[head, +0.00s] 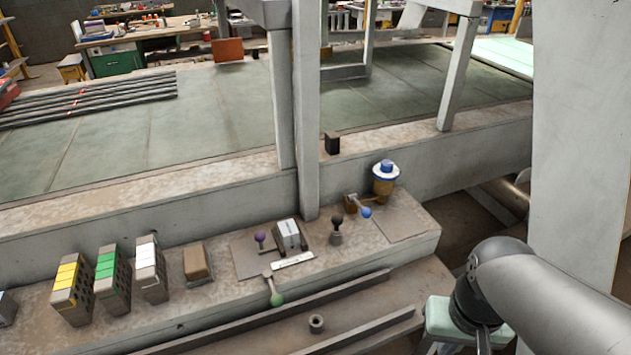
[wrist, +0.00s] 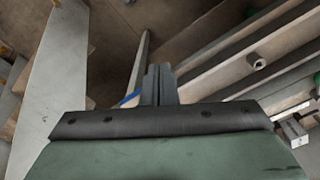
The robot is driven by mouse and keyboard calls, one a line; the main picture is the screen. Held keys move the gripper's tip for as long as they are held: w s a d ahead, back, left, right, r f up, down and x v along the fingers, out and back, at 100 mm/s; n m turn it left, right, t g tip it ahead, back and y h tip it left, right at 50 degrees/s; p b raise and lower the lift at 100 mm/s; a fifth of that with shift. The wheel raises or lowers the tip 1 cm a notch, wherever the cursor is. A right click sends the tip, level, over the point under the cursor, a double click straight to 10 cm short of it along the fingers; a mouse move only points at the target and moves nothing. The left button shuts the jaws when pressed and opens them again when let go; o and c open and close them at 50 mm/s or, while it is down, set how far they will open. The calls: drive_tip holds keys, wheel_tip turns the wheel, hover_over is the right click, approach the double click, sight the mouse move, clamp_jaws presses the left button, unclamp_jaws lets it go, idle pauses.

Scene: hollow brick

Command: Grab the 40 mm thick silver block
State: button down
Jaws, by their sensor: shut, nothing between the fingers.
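A silver-topped block (head: 288,234) with dark sides stands on the stone ledge in the head view, between a purple-knobbed lever and a black-knobbed one. I cannot read its thickness. A small grey block is cut off at the left edge (head: 6,308). Hollow bricks with yellow (head: 70,285), green (head: 109,275) and white (head: 149,268) tops stand in a row to the left. In the wrist view my gripper (wrist: 159,72) has its fingers together and holds nothing. In the head view my arm is at the lower right, well away from the silver-topped block, and its fingertips are not clearly visible.
A plain brown block (head: 197,263) stands beside the bricks. Levers with purple (head: 260,237), black (head: 337,222), blue (head: 366,212) and green (head: 277,299) knobs rise around the silver-topped block. A grey post (head: 306,110) stands behind it. A hex nut (head: 316,323) lies on the lower step.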

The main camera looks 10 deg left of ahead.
idle(0.4)
drive_tip(key=c, duration=0.6)
unclamp_jaws()
drive_tip(key=shift+c, duration=0.2)
